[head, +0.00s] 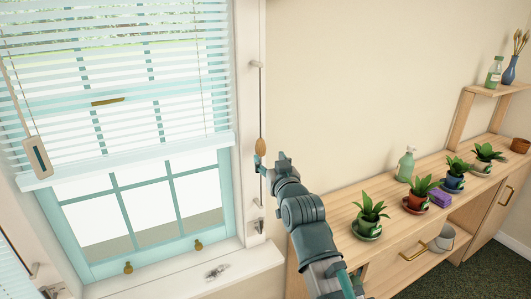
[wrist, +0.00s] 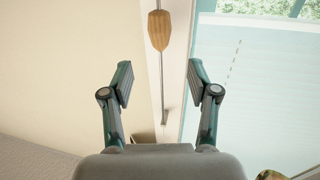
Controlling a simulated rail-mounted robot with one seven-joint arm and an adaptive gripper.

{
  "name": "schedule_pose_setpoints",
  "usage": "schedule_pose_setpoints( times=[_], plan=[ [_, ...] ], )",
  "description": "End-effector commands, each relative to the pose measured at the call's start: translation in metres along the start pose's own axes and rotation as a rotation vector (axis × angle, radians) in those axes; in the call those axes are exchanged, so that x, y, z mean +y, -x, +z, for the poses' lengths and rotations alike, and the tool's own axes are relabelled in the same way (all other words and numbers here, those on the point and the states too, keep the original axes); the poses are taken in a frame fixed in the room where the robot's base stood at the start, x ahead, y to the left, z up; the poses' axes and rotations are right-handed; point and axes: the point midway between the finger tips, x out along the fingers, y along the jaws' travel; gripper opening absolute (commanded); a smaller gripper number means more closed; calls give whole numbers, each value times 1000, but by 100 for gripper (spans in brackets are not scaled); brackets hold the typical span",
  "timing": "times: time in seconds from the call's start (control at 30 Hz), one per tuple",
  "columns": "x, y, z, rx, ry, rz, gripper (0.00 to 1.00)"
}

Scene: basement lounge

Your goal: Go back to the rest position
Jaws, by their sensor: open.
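The wooden pull (wrist: 159,30) hangs beyond the fingertips there, apart from both fingers. The blind (head: 110,90) is partly lowered over the upper part of the window (head: 130,210).
A wooden sideboard (head: 335,215) stands along the wall at right, with several potted plants, a green spray bottle (head: 405,164) and a purple box (head: 440,199). A white bucket (head: 442,240) is on its lower shelf. The window sill (head: 190,277) is below my gripper's left.

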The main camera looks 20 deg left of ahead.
Motion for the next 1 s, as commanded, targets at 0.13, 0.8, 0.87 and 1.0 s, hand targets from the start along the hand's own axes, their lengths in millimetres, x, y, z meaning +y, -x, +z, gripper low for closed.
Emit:
schedule_pose_setpoints(
  times=[0.13, 0.8, 0.87, 1.0],
  plan=[
    [0, 14, 0, 0, 0, 0, 60],
    [-1, 18, 53, -207, -9, -5, 60],
    [2, 18, 83, -285, -12, -1, 60],
    [18, 24, 158, -471, -23, 25, 60]
  ],
)
